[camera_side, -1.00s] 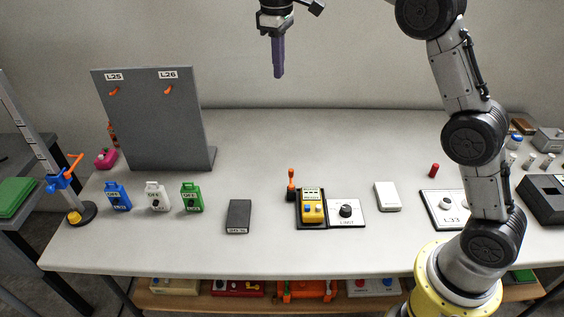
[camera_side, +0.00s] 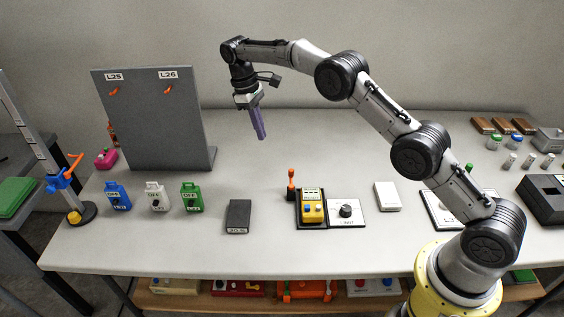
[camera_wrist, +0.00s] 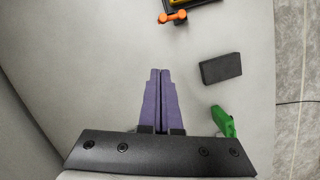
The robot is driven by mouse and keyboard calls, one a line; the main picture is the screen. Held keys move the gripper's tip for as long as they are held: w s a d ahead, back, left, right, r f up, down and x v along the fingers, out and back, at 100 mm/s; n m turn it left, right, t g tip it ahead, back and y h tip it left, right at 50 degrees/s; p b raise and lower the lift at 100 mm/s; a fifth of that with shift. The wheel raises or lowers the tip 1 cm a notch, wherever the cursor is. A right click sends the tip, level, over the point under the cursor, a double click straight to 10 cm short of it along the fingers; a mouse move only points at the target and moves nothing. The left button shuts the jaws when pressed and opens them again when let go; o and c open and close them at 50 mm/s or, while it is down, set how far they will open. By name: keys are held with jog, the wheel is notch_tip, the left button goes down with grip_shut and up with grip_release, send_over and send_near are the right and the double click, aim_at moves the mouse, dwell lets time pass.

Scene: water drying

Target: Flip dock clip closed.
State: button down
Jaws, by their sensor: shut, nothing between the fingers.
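The dock (camera_side: 298,222) is a dark tray on the table holding a yellow device (camera_side: 312,212) with a blue and a yellow button. The dock clip (camera_side: 291,184) is an orange lever standing upright at the dock's back left corner. In the wrist view the orange clip (camera_wrist: 172,17) shows at the top edge, beside a cut-off piece of the dock. My gripper (camera_side: 262,137) has purple fingers, shut and empty. It hangs slightly tilted above the table, up and to the left of the clip, apart from it. Its fingers also show in the wrist view (camera_wrist: 160,72).
A dark box (camera_side: 238,216) lies left of the dock; it also shows in the wrist view (camera_wrist: 220,68). Green (camera_side: 192,197), white (camera_side: 157,197) and blue (camera_side: 118,197) tagged units stand further left. A grey panel (camera_side: 155,130) stands behind them. A knob plate (camera_side: 346,218) adjoins the dock's right.

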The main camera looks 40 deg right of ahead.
send_near(291, 178)
jog(key=w+f, duration=0.3)
jog(key=w+a+f, duration=0.1)
jog(key=f, duration=0.1)
jog(key=shift+w+f, duration=0.2)
jog(key=shift+f, duration=0.05)
jog(key=shift+s+d+r, duration=0.1)
jog(key=shift+s+d, duration=0.05)
jog(key=shift+s, duration=0.25)
jog(key=shift+s+d+r, duration=0.1)
jog(key=shift+s+d, duration=0.1)
jog(key=shift+s, duration=0.2)
jog(key=shift+s+d, duration=0.15)
jog(key=shift+s, duration=0.3)
jog(key=shift+s+d, duration=0.2)
jog(key=shift+s, duration=0.25)
